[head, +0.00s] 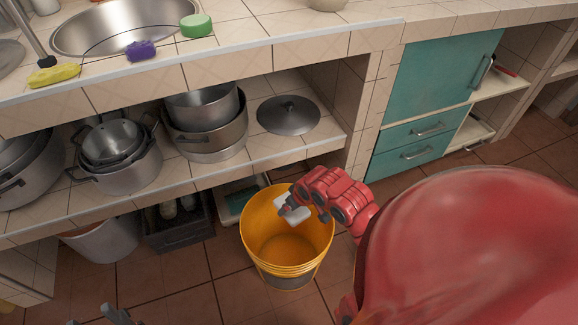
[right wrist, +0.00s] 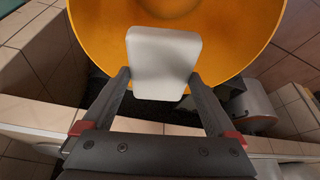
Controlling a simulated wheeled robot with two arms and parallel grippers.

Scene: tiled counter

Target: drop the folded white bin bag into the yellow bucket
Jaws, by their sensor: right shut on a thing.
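The folded white bin bag (right wrist: 163,62) is a small, pale, rounded block between the fingertips of my right gripper (right wrist: 160,88). In the head view my right gripper (head: 286,206) is shut on the bag (head: 294,210), over the mouth of the yellow bucket (head: 258,255). The bucket stands upright on the floor, and its inside also shows beyond the bag in the right wrist view (right wrist: 238,30). The bag appears to be above the bucket's bottom. Only the fingertips of my left gripper (head: 98,317) show at the bottom left edge, apart and with nothing seen between them.
A dark crate (head: 180,229) with bottles and a grey bin (head: 103,240) stand left of the bucket under the shelf. Pots (head: 118,165) and a lid (head: 289,115) sit on the shelf (head: 262,155). The counter and sink are above. Teal drawers (head: 410,153) stand at the right.

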